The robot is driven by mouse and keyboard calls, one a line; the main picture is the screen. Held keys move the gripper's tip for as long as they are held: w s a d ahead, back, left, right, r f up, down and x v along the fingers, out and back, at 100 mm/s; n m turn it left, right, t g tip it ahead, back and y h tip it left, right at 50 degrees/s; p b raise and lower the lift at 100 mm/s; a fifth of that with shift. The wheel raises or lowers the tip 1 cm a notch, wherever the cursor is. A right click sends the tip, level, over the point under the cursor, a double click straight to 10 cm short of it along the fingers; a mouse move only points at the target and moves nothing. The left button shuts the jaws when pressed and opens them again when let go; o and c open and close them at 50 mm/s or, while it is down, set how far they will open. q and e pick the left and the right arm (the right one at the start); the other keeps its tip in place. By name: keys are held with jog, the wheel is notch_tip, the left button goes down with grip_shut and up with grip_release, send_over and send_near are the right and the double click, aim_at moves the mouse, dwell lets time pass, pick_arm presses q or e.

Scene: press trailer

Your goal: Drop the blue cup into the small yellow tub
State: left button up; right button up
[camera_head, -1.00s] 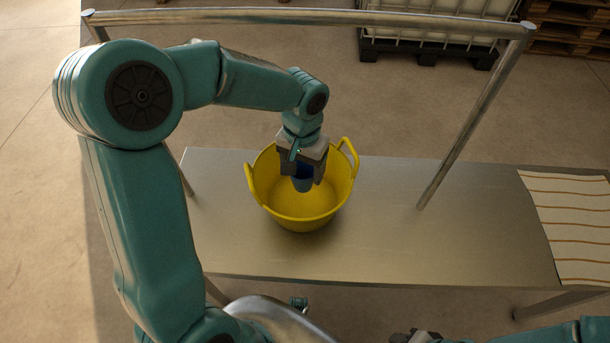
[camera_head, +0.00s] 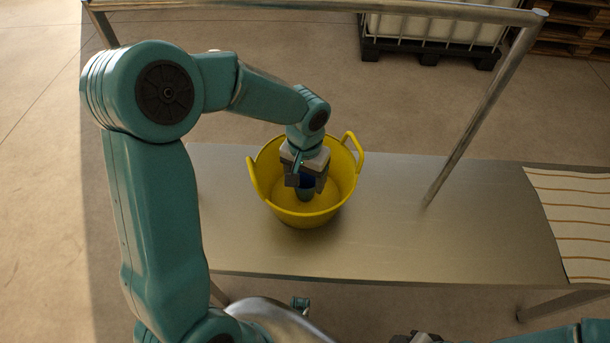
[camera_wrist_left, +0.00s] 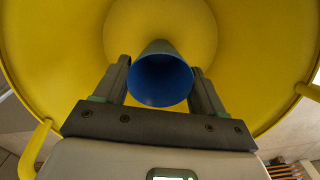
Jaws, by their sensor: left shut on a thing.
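The small yellow tub (camera_head: 340,200) stands on the metal table with its two handles up. It fills most of the left wrist view (camera_wrist_left: 50,60). My left gripper (camera_head: 306,184) reaches down into the tub's opening. It is shut on the blue cup (camera_head: 305,194), with one finger on each side of it. In the left wrist view the cup (camera_wrist_left: 160,82) sits between the fingers with its open mouth towards the camera, over the tub's floor. Whether the cup touches the floor cannot be told. My right gripper (camera_head: 415,338) shows only in part at the bottom edge.
The metal table (camera_head: 450,240) is bare around the tub. A striped cloth (camera_head: 580,220) lies at its right end. A metal rail frame (camera_head: 480,115) rises over the table's back. A caged container (camera_head: 435,30) and wooden pallets (camera_head: 575,35) stand on the floor behind.

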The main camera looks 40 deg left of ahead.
pick_arm(q)
jog(key=o, duration=1)
jog(key=shift+r+p, duration=0.3)
notch_tip(320, 180, up, 8)
jog(key=p, duration=0.2)
